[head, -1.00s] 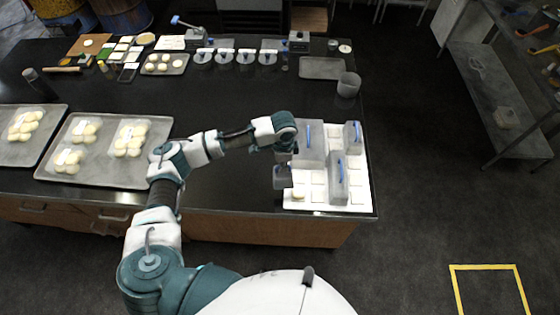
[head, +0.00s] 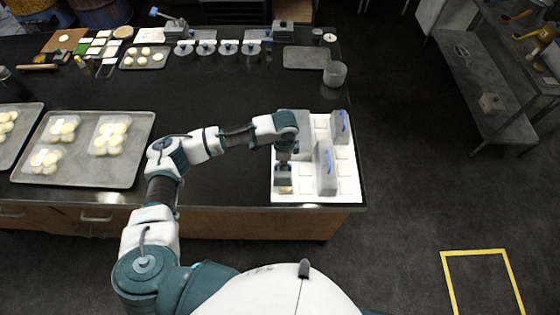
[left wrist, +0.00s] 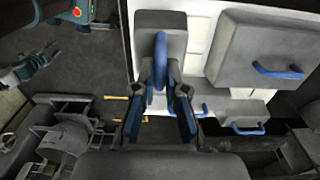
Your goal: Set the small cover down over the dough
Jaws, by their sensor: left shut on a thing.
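My left gripper (head: 284,160) points down at the front left of the white board (head: 308,198). It is shut on the blue handle (left wrist: 160,60) of the small grey cover (head: 284,180), which also shows in the left wrist view (left wrist: 160,22). The cover looks upright, over the board's front-left square. A bit of the pale dough (head: 285,190) shows at the cover's lower edge in the head view; the rest is hidden. I cannot tell whether the cover touches the board.
Other grey covers with blue handles stand close by on the board: a long one (head: 326,172), a big one behind my gripper (left wrist: 260,50) and one at the back right (head: 340,128). Trays of dough (head: 100,176) lie left.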

